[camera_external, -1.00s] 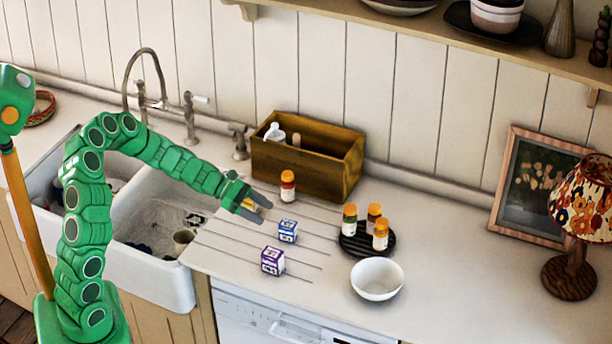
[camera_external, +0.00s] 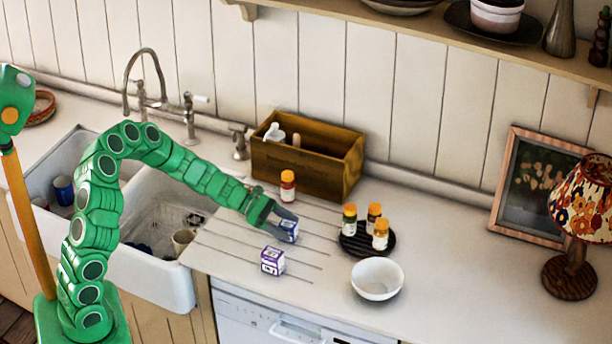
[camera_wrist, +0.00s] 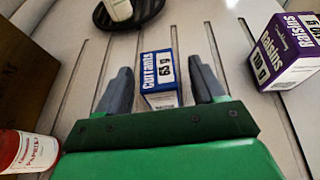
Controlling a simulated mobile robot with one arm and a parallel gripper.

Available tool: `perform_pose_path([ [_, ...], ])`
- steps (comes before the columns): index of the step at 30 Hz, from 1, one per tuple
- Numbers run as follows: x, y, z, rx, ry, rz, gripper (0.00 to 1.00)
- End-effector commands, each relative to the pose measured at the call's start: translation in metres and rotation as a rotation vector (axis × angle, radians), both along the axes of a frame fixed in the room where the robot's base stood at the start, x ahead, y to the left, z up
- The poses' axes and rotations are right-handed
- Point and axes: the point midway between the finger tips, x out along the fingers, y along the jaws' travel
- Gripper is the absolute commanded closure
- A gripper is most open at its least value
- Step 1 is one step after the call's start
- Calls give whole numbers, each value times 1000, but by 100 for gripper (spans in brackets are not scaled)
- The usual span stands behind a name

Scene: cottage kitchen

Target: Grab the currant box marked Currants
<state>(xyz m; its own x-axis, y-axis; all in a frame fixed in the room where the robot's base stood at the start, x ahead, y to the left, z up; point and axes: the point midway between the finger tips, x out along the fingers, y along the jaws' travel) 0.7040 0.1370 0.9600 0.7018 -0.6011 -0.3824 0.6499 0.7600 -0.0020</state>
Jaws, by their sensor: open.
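The currant box (camera_external: 288,231) is small, blue and white, and stands on the grooved counter. In the wrist view the currant box (camera_wrist: 159,76) reads "Currants" and "65 g" and sits between the tips of my gripper. My gripper (camera_external: 287,223) is open, with its dark fingers around the box in the outside view. In the wrist view my gripper (camera_wrist: 160,75) shows one finger on each side of the box, with a gap visible on both sides. The box's lower part is near the gripper's green palm edge.
A purple raisins box (camera_external: 273,261) stands just in front; it also shows in the wrist view (camera_wrist: 288,52). A red, orange-capped jar (camera_external: 288,189) stands behind, near a wooden crate (camera_external: 330,175). A black round tray (camera_external: 352,245) with jars and a white bowl (camera_external: 377,280) are to the right.

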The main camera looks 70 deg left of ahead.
Motion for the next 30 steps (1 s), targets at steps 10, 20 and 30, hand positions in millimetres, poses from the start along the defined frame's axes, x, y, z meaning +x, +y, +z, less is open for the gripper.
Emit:
perform_pose_path([
  [10,16,-13,-8,1,1,1,32],
  [20,16,-13,-8,2,0,1,47],
  [30,16,-13,-8,2,0,1,89],
])
